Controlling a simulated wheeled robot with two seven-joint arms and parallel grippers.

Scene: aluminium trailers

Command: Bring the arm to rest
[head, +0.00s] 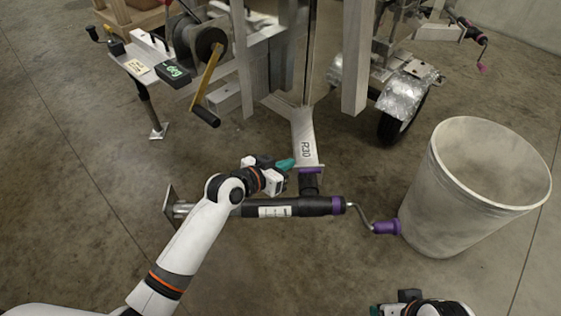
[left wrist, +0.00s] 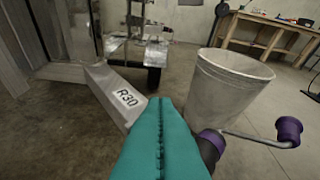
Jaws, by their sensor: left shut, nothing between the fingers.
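My left arm reaches in from the lower left of the head view. Its gripper (head: 287,163) has teal fingers that are shut with nothing between them. It is just above and beside the trailer jack (head: 290,207), near the R30 drawbar (head: 304,135). In the left wrist view the teal fingers (left wrist: 160,135) lie together, pointing toward the drawbar (left wrist: 122,95). The jack's crank handle (head: 385,227) has a purple grip, which also shows in the left wrist view (left wrist: 289,131). Part of my right arm's end (head: 408,298) shows at the bottom edge; its fingers are not clear.
A large grey bin (head: 440,210) stands right of the jack crank. A trailer wheel (head: 400,115) stands behind. The floor at the lower left is clear.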

